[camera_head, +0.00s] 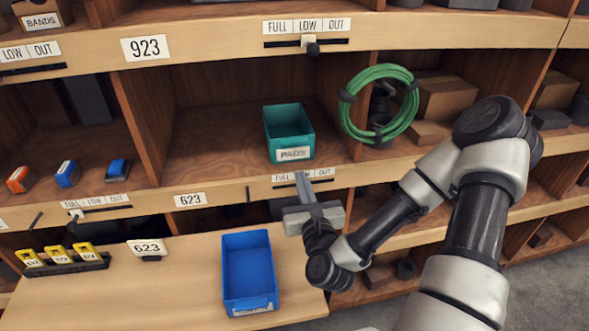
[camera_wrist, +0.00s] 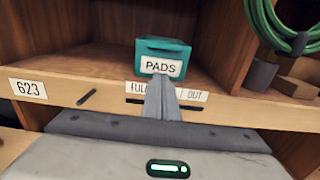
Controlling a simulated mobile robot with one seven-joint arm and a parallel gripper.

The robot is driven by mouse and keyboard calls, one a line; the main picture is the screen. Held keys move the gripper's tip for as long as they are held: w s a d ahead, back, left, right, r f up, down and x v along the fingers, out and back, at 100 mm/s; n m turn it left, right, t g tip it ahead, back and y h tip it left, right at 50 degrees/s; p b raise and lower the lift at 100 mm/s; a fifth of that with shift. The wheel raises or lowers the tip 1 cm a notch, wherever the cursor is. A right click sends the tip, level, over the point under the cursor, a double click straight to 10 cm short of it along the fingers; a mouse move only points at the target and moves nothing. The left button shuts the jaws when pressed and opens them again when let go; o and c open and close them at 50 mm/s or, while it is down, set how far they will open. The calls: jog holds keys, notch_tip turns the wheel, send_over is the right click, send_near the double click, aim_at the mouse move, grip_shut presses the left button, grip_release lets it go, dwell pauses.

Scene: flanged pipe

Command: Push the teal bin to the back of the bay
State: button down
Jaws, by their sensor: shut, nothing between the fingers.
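The teal bin (camera_head: 288,132) stands upright on the shelf of the middle bay, toward its right side, with open shelf behind it. Its front label reads PADS in the wrist view (camera_wrist: 163,62). My gripper (camera_head: 301,176) is shut and empty, in front of and just below the bin's front. In the wrist view the closed fingers (camera_wrist: 160,84) point at the bin's label and overlap the shelf edge. I cannot tell whether they touch the bin; in the head view they look apart. The bay (camera_head: 205,150) is open at the front.
A green hose coil (camera_head: 408,121) hangs right of the bay, near the divider. The shelf lip (camera_head: 230,190) carries a 623 tag and a FULL/LOW/OUT slider. A blue bin (camera_head: 232,270) stands on the table below. The bay's left side is clear.

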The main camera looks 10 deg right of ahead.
aim_at(291, 151)
jog(key=w+b, duration=0.2)
jog(key=w, duration=0.6)
jog(key=shift+w+a+r, duration=0.1)
jog(key=shift+w, duration=0.8)
jog(key=shift+w, duration=0.1)
jog(key=w, duration=0.2)
jog(key=w+b, duration=0.1)
jog(key=shift+w+f, duration=0.2)
jog(key=shift+w, duration=0.15)
jog(key=shift+w+r, duration=0.1)
jog(key=shift+w, duration=0.15)
jog(key=shift+s+b, duration=0.15)
jog(key=shift+b, duration=0.15)
